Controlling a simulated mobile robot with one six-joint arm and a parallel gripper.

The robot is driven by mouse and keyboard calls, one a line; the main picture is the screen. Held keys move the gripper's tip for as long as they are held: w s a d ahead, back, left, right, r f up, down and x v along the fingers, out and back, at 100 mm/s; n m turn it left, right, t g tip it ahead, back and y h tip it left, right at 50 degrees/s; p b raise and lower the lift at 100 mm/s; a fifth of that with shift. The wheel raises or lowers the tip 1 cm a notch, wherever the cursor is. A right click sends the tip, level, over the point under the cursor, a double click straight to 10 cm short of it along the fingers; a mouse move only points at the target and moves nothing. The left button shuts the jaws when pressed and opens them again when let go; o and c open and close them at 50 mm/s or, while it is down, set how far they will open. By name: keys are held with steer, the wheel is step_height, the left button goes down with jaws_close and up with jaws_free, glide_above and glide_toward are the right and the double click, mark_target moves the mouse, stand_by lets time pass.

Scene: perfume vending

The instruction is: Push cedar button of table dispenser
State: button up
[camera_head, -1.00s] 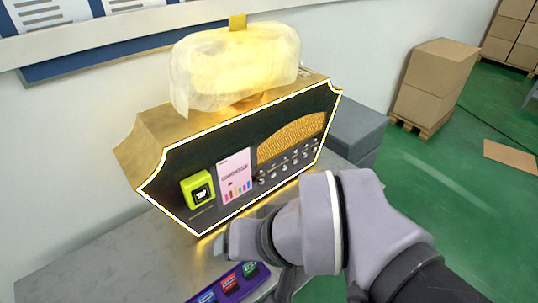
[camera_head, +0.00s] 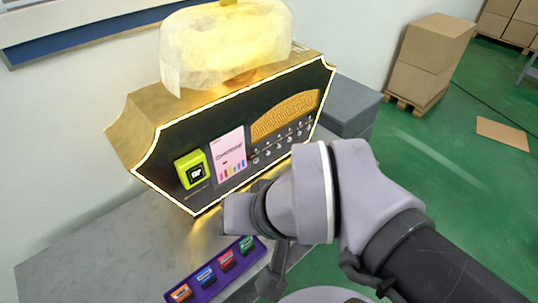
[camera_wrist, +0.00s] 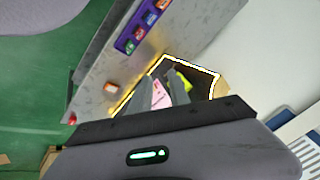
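The dispenser (camera_head: 215,140) stands on the grey table, with a dark front panel, glowing gold edge and round silver knobs (camera_head: 266,152) at its right. A purple strip (camera_head: 205,287) with orange (camera_head: 180,293), blue (camera_head: 206,277), red (camera_head: 226,261) and green (camera_head: 246,246) labelled blocks lies in front of it. It also shows in the wrist view (camera_wrist: 133,40). The labels are too small to read, so I cannot tell which is cedar. My gripper (camera_wrist: 163,75) appears open and empty, its two grey fingers pointing toward the dispenser front. In the head view my wrist hides the fingers.
The panel holds a lime-green box (camera_head: 192,170) and a pink card (camera_head: 228,154). A small orange-and-white item (camera_wrist: 112,86) lies on the table. A grey box (camera_head: 350,105) stands behind right, and cartons (camera_head: 430,60) farther off. The table's left part is clear.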

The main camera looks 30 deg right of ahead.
jaws_close()
stand_by(1.3)
